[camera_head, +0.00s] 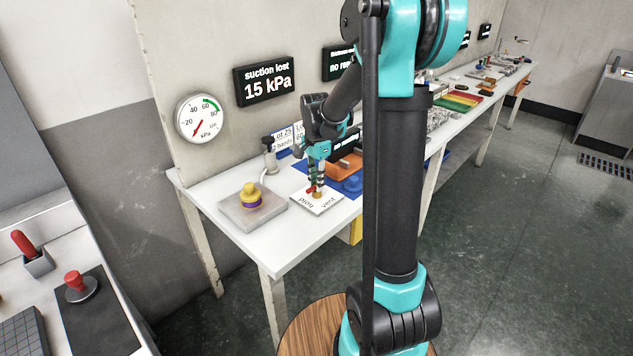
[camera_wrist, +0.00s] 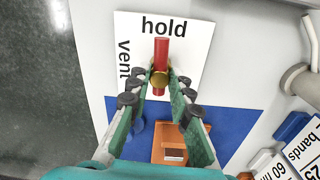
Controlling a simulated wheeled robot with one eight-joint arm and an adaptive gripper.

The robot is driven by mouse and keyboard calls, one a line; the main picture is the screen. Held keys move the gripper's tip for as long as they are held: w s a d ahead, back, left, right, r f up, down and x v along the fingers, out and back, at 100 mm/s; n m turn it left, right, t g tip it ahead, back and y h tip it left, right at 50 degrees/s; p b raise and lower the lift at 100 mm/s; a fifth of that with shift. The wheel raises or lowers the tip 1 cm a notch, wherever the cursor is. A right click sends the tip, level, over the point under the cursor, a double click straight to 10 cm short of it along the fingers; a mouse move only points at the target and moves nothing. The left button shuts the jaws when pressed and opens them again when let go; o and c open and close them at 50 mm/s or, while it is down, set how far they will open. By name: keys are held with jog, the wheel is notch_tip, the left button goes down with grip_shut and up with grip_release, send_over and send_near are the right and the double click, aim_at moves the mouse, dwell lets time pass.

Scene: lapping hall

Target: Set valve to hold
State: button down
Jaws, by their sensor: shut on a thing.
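The valve is a red lever (camera_wrist: 162,52) on a brass hub (camera_wrist: 159,79), mounted on a white plate (camera_wrist: 190,50). The plate is printed "hold" at the top and "vent" at the left in the wrist view. The lever's long red end points at the word "hold". My gripper (camera_wrist: 157,88) is shut on the valve lever, with one finger on each side near the hub. The fingertips hide part of the lever. In the head view my gripper (camera_head: 316,188) is over the white plate (camera_head: 313,205) on the bench.
A grey block with a yellow and purple knob (camera_head: 250,195) stands left of the plate. A display (camera_head: 265,81) reads "suction lost 15 kPa", beside a round gauge (camera_head: 201,118). A blue mat (camera_head: 348,184) and an orange block (camera_head: 350,163) lie behind the plate.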

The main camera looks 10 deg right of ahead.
jog(key=shift+m, duration=0.3)
dwell(0.4)
jog(key=c, duration=1.4)
grip_release()
jog(key=shift+o, duration=0.2)
jog(key=shift+r, duration=0.1)
notch_tip(320, 180, up, 12)
jog(key=shift+w, duration=0.1)
jog(key=s+d+f+n+t, duration=0.2)
jog(key=s+f+n, duration=0.4)
jog(key=s, duration=0.5)
jog(key=s+d+f+n+t, duration=0.2)
jog(key=s+f+n, duration=0.4)
jog(key=s+f, duration=0.4)
jog(key=shift+s+d+f+n, duration=0.15)
jog(key=shift+s+f+n, duration=0.25)
jog(key=shift+s, duration=0.2)
